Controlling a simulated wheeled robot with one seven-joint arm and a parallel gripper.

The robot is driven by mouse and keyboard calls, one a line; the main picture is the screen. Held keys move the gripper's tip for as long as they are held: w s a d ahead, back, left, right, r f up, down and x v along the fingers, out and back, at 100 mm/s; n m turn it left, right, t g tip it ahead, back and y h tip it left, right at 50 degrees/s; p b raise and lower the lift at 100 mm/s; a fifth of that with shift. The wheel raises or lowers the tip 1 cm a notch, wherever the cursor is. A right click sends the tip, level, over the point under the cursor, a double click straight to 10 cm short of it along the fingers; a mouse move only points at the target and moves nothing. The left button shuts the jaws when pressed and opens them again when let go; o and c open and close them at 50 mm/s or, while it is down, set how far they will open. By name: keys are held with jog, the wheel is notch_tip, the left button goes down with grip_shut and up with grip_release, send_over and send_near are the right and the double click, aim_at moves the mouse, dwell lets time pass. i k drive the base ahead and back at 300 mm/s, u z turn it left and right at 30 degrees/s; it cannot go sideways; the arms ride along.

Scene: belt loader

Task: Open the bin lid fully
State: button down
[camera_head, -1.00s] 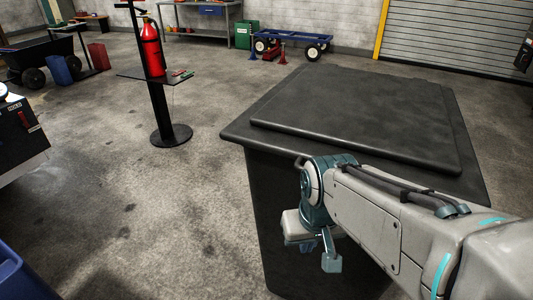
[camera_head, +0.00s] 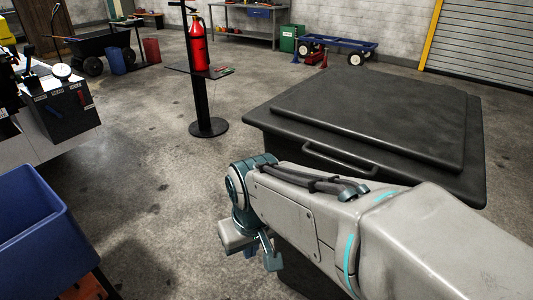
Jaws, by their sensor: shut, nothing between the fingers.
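The black bin lid (camera_head: 385,110) lies flat and closed on the large dark bin at the right. A bar handle (camera_head: 341,160) runs along the lid's near edge. The bin's body (camera_head: 292,278) is mostly hidden behind my arm. My gripper (camera_head: 262,257) hangs at the end of my arm, in front of the bin and below the level of the lid edge. It is shut and empty, left of and nearer than the handle, and apart from it as far as this view shows.
A blue crate (camera_head: 35,225) stands at the lower left, near a control box (camera_head: 62,110). A black stand (camera_head: 208,127) bears a red fire extinguisher (camera_head: 197,45). A blue cart (camera_head: 338,43) is at the back. The floor between crate and bin is clear.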

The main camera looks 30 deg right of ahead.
aim_at(412, 132)
jog(key=k, duration=0.55)
jog(key=z, duration=0.85)
jog(key=i, duration=0.5)
